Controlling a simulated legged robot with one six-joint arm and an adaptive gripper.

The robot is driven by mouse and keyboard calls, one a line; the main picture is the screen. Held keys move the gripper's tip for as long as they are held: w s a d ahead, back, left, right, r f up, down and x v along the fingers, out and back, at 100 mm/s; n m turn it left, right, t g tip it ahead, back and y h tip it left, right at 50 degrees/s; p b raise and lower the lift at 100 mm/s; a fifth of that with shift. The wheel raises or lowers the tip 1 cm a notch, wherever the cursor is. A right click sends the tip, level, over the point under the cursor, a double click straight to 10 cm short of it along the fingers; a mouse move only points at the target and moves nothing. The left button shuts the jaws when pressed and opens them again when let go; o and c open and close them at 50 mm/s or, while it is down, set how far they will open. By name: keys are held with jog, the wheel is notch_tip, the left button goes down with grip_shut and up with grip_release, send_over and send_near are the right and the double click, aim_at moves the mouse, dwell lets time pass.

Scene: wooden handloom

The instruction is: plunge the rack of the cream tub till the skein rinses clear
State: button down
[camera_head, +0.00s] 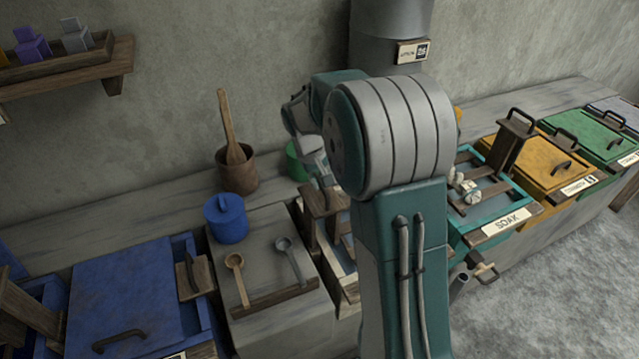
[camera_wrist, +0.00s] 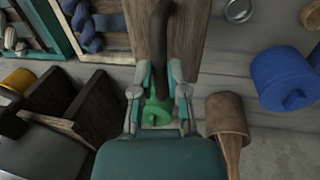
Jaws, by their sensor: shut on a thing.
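My gripper (camera_head: 322,180) is shut on the dark handle of a wooden rack (camera_head: 326,203) at the cream tub (camera_head: 350,291). In the wrist view the two fingers of my gripper (camera_wrist: 160,75) flank the dark handle, with the rack's broad board (camera_wrist: 187,30) beyond. My arm hides much of the cream tub in the head view. A dark blue skein (camera_wrist: 86,25) lies beside the board in the wrist view. How clear the water is cannot be told.
The teal SOAK tub (camera_head: 510,222) stands right of my arm, then yellow (camera_head: 549,165) and green (camera_head: 603,136) lidded tubs. A green jar (camera_wrist: 156,113) is behind.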

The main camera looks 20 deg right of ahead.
jog(key=c, duration=0.6)
grip_release()
jog(key=shift+c, duration=0.2)
notch_tip(320, 180, up, 12)
jog(key=a, duration=0.2)
jog(key=shift+a+f, duration=0.2)
jog(key=shift+a, duration=0.1)
jog(key=shift+w, duration=0.1)
jog(key=f, duration=0.4)
jog(key=d+f, duration=0.1)
jog(key=f, duration=0.2)
jog(key=d+f, duration=0.1)
jog(key=f, duration=0.3)
jog(key=shift+w+d+f, duration=0.15)
jog(key=shift+d+f, duration=0.1)
jog(key=shift+f, duration=0.1)
